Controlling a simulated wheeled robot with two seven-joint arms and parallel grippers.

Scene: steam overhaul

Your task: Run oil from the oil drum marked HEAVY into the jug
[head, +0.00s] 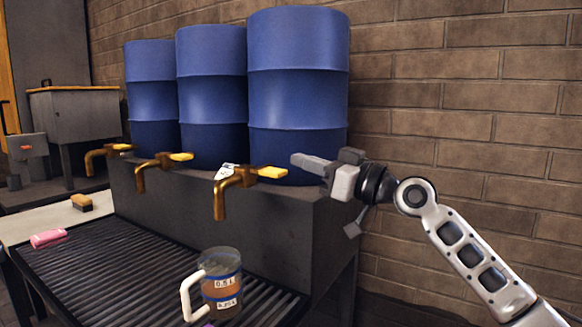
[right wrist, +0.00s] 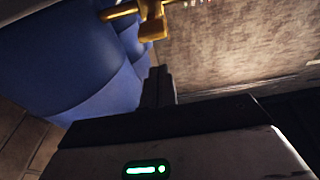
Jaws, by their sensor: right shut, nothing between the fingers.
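Three blue drums stand in a row on a dark stand: left (head: 152,90), middle (head: 212,90), right (head: 298,75). Each has a brass tap with a yellow lever. No HEAVY marking is readable; a white tag behind the right tap (head: 222,200) is mostly hidden. The clear jug (head: 221,311), with a white handle and a 0.5 L label, stands upright below the right tap; its middle looks orange-brown. No stream shows. My right gripper (head: 297,160) is shut and empty, just right of and above that tap's lever (head: 272,172). The right wrist view shows a brass tap (right wrist: 152,22) beyond its fingers (right wrist: 157,85). My left gripper is out of view.
The jug stands on a ribbed black drain rack (head: 130,262). A pink object (head: 48,238) lies on its left edge, and a brush (head: 81,202) lies on a pale surface beyond. A brick wall (head: 470,110) closes the right side behind my arm.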

